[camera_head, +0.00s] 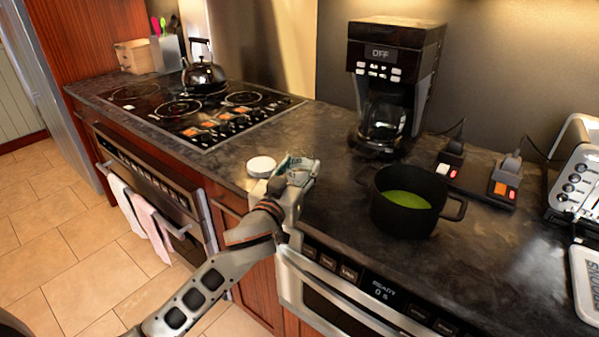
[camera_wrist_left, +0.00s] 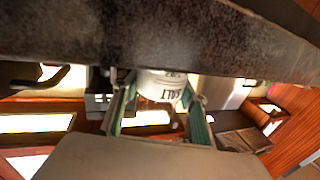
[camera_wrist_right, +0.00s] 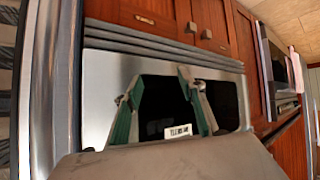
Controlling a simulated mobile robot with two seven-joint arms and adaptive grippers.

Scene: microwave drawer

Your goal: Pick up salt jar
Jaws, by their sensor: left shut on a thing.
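The salt jar (camera_wrist_left: 163,90) is white with dark letters reading SALT and sits between the fingers of my left gripper (camera_wrist_left: 158,98) in the left wrist view. In the head view a round white lid (camera_head: 261,165), seemingly the jar's, shows beside my left gripper (camera_head: 285,176) at the counter's front edge. The left gripper is shut on the jar, and the hand hides part of it. I cannot tell whether the jar touches the counter. My right gripper (camera_wrist_right: 163,84) shows only in the right wrist view, fingers apart and empty, in front of an appliance.
A dark pot with green contents (camera_head: 405,205) stands right of my left gripper. Behind are a coffee maker (camera_head: 392,75) and a power strip (camera_head: 475,184). A toaster (camera_head: 578,175) is at far right. The stove (camera_head: 200,108) with a kettle (camera_head: 203,74) is at left.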

